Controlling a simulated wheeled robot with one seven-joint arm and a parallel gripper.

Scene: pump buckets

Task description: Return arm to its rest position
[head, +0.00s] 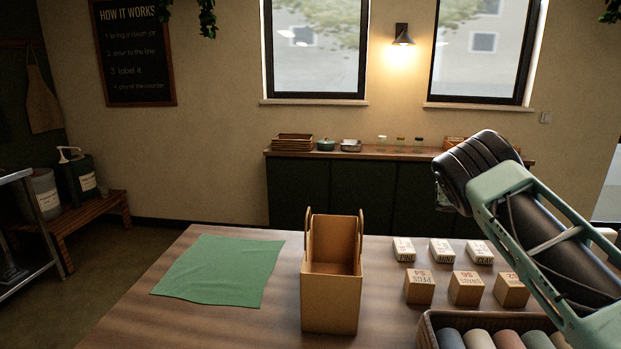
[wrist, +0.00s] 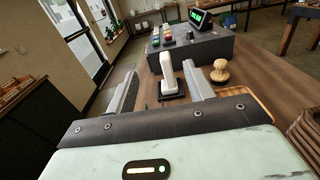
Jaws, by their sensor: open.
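My arm shows at the right of the head view, raised over the right side of the table (head: 215,325). My gripper is outside that view. In the wrist view my gripper (wrist: 159,69) is open, its two fingers wide apart with nothing held between them. A white upright device (wrist: 167,72) on a dark base stands beyond, in the gap seen between the fingers. I cannot tell its exact distance from the fingertips.
On the table are a green cloth (head: 222,270), a tan handled box (head: 330,305), several small labelled boxes (head: 466,288) and a basket (head: 428,333) of rolled items. The wrist view shows a cash register (wrist: 195,48) and a round wooden object (wrist: 220,70). The table's front left is clear.

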